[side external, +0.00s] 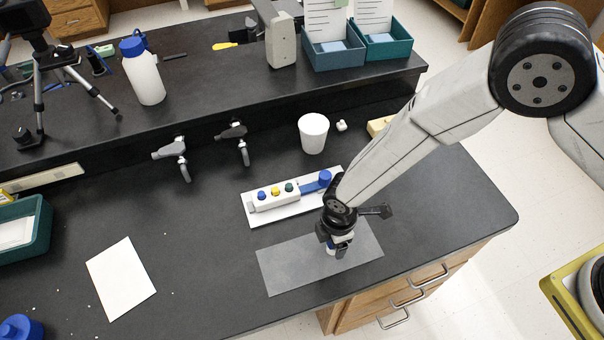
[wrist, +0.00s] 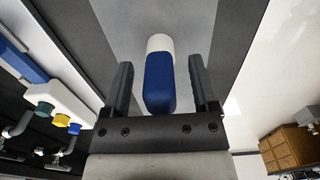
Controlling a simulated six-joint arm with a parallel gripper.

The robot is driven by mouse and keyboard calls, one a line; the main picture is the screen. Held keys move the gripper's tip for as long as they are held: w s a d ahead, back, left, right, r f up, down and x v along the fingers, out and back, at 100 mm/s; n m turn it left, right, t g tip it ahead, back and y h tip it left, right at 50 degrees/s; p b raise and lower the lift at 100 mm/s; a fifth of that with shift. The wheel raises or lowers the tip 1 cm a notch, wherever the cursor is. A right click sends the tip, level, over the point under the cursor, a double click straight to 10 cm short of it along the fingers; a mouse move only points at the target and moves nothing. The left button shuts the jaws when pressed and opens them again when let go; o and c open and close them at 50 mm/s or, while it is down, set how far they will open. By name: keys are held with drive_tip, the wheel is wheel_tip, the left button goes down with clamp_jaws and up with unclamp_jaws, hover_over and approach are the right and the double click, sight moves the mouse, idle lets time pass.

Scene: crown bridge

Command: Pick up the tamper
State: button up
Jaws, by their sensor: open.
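The tamper, a blue and white rounded piece, shows in the wrist view (wrist: 159,82) with its blue part near me and its white end farther off. In the side view its lower part (side external: 331,250) shows under my gripper, over the grey mat (side external: 285,268). My gripper (side external: 340,243) points down there. In the wrist view the two dark fingers (wrist: 160,88) stand apart, one on each side of the tamper, with gaps visible on both sides. The gripper hides much of the tamper in the side view.
A white block with coloured knobs (side external: 276,197) and a blue piece (side external: 317,184) sit on a white plate (side external: 262,217) behind the mat. A white cup (side external: 313,133) stands farther back. A white sheet (side external: 121,279) lies left. The bench between sheet and mat is clear.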

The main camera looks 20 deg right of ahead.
clamp_jaws()
drive_tip(key=shift+r, duration=0.2)
drive_tip(key=shift+r, duration=0.85)
drive_tip(key=s+d+r, duration=0.7)
drive_tip(key=s+r, duration=0.4)
drive_tip(key=shift+s+d, duration=0.35)
drive_tip(key=shift+d, duration=0.05)
drive_tip(key=shift+w+a, duration=0.1)
